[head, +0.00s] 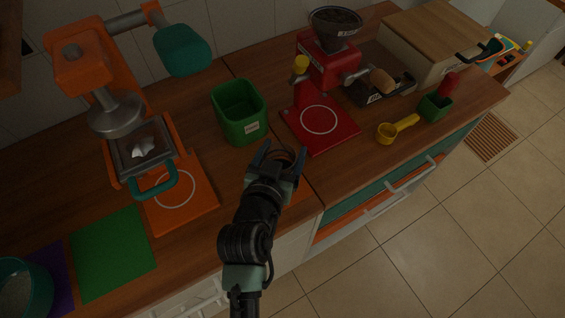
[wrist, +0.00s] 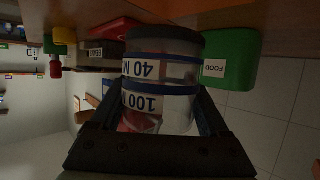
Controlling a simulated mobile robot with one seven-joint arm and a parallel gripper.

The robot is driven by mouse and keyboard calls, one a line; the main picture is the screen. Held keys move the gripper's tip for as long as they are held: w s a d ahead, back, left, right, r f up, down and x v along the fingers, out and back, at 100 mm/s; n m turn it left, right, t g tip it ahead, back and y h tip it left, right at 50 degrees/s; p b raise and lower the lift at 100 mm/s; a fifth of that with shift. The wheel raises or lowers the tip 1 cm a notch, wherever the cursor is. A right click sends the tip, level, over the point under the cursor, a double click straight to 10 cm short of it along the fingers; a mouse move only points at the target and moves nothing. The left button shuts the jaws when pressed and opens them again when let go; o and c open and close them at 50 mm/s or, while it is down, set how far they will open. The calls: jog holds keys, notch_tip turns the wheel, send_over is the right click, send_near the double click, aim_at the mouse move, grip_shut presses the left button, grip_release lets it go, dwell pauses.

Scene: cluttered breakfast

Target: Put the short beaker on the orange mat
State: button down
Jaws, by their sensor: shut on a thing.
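My gripper (head: 282,154) is over the front edge of the counter, fingers pointing toward the green bin. In the wrist view it is shut around a clear beaker (wrist: 172,72) with blue bands and white labels reading "40 M" and "100 M". The picture does not settle whether this is one beaker or two nested. The beaker cannot be made out between the fingers in the head view. A small orange patch (head: 301,194) shows on the counter beside my wrist, probably the orange mat, mostly hidden by my arm.
A green bin (head: 240,112) labelled "FOOD" in the wrist view (wrist: 230,58) stands behind my gripper. The red grinder (head: 323,125) is at right, the orange press (head: 190,213) at left. Green (head: 112,252) and purple (head: 57,270) mats lie far left. A yellow scoop (head: 386,134) lies right.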

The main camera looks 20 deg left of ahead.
jog(key=shift+f, duration=1.9)
jog(key=shift+f+b, duration=0.2)
jog(key=shift+b, duration=0.2)
grip_release()
jog(key=shift+r, duration=0.15)
jog(key=shift+s+r, duration=0.1)
jog(key=shift+s, duration=0.05)
jog(key=v, duration=1.1)
jog(key=shift+s+d+r, duration=0.1)
jog(key=shift+s, duration=0.25)
